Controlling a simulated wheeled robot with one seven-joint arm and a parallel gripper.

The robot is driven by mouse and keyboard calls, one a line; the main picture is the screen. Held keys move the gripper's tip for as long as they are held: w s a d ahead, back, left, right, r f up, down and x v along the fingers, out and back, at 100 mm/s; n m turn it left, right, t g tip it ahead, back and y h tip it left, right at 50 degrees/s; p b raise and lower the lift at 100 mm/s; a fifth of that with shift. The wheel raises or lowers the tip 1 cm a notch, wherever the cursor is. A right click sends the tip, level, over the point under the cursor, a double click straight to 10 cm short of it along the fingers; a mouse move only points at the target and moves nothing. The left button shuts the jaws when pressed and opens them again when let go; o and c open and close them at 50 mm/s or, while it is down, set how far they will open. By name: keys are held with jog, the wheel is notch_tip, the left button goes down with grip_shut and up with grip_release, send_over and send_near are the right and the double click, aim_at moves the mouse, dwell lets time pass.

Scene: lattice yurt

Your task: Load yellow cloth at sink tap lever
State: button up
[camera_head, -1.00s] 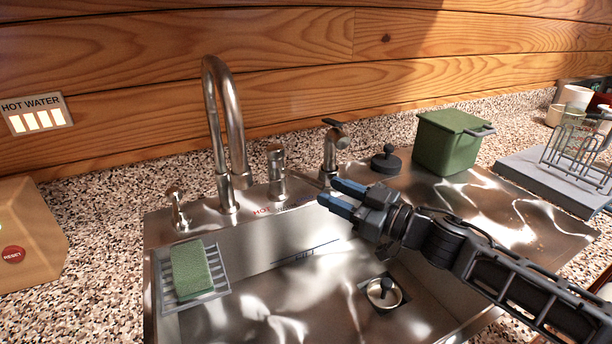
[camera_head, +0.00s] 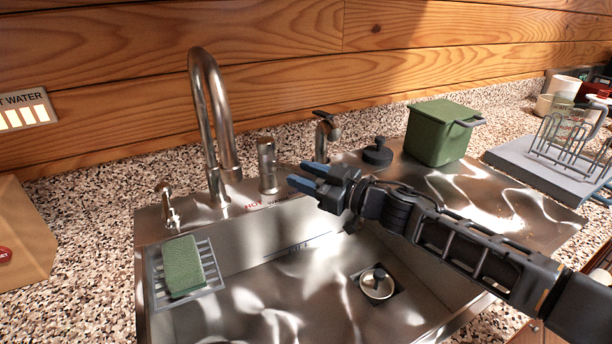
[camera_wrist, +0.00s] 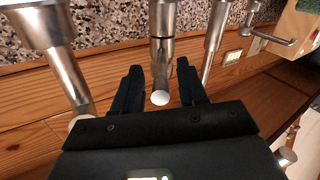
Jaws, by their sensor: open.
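No yellow cloth shows in either view. The steel sink (camera_head: 300,243) has a tall curved spout (camera_head: 216,110), a small lever fitting (camera_head: 167,203) to its left, a short upright cylinder (camera_head: 267,165) to its right and a lever-topped fitting (camera_head: 324,135) further right. I cannot tell which is the tap lever. My gripper (camera_head: 299,174) is open and empty over the sink's back edge, just right of the short cylinder. In the wrist view, a steel cylinder (camera_wrist: 162,45) with a pale round end appears between the fingers; contact is unclear.
A green sponge (camera_head: 183,266) lies on a rack at the basin's left. A dark knobbed stopper (camera_head: 377,152) and green lidded box (camera_head: 439,133) stand on the drainboard. A wire rack (camera_head: 570,145) is further right.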

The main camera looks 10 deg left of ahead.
grip_shut()
dwell(0.3)
dwell(0.4)
